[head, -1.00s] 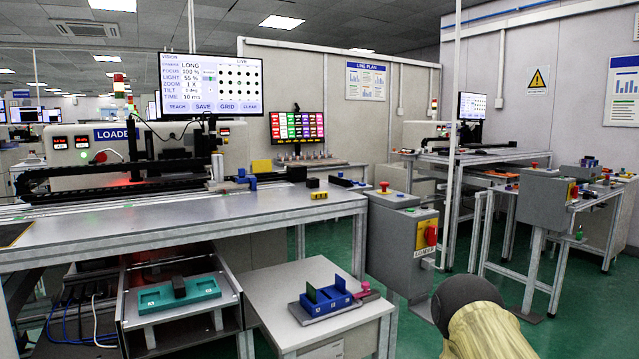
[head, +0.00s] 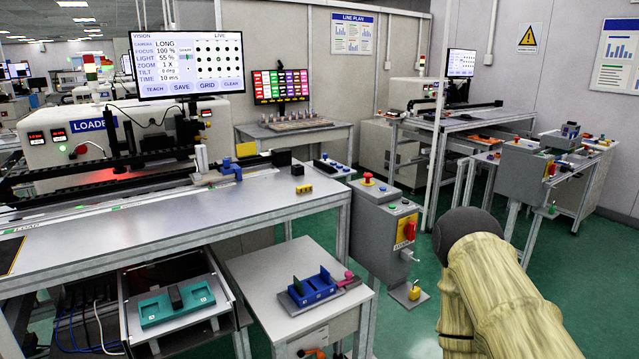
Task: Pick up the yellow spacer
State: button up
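Three small yellow pieces show in the head view, and I cannot tell for certain which is the spacer. A yellow block with dark spots (head: 304,188) lies near the right end of the long grey workbench (head: 270,222). A plain yellow block (head: 246,149) sits higher up, beside the blue part of the loader machine. A small yellow piece (head: 414,292) is low down by the foot of the grey control box. My arm, pale with a dark rounded end, fills the lower right, apart from all three. My gripper is not in view.
A low cabinet (head: 253,275) carries a blue slotted holder (head: 312,289). A green tray (head: 176,303) lies in an open drawer to its left. The control box (head: 386,225) stands right of the bench. Green floor is open between it and the right-hand benches.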

aim_at(306, 188)
jog(key=z, duration=0.15)
jog(key=i, duration=0.75)
jog(key=u, duration=0.45)
jog(key=i, duration=0.65)
jog(key=u, duration=0.55)
